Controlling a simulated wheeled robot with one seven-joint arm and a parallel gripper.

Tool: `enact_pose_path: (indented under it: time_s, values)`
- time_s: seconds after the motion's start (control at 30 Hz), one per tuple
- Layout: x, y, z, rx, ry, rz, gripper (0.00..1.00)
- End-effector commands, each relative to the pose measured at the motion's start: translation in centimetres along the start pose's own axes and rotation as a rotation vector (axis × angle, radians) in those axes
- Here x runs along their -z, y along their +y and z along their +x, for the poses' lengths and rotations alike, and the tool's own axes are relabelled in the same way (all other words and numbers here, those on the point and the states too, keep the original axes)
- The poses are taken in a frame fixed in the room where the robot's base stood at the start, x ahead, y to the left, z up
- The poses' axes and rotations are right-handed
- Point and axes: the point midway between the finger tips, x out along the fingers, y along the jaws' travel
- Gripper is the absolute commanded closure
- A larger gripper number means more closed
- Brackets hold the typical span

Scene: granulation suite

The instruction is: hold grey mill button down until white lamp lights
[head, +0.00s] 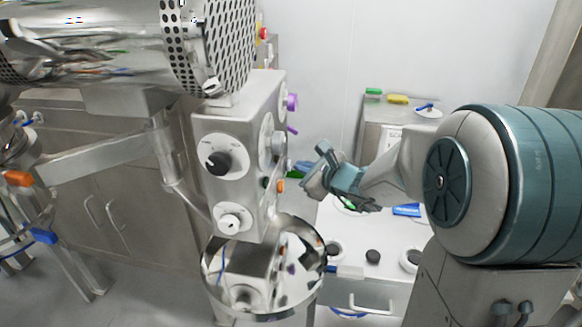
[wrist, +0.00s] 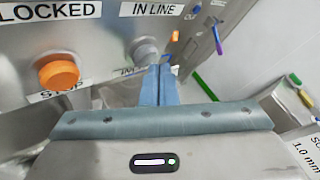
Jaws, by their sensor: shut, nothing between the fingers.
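The grey mill button (wrist: 147,48) stands out from the steel panel, under the IN LINE label and right of the orange STOP button (wrist: 58,75). My gripper (wrist: 159,68) is shut and empty. Its fingertips overlap the lower right of the grey button in the wrist view; I cannot tell whether they touch it. In the head view my gripper (head: 304,173) is at the right side of the steel control housing (head: 240,125), close to the orange button (head: 281,185). The grey button cannot be made out there. I cannot identify a white lamp in either view.
A purple knob (head: 292,102) juts from the housing above my gripper. A round steel vessel (head: 225,285) stands below the housing. A white-topped bench (head: 335,225) and a small cabinet (head: 375,135) with coloured items stand behind and below my arm.

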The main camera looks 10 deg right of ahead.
Motion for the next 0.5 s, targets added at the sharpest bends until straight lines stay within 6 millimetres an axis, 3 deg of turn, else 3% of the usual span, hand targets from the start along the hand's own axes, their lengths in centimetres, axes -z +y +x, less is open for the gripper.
enact_pose_path:
  time_s: [0.5]
  values:
    - [-0.21, 0.24, 0.31, 0.0, -0.001, -0.001, 1.0]
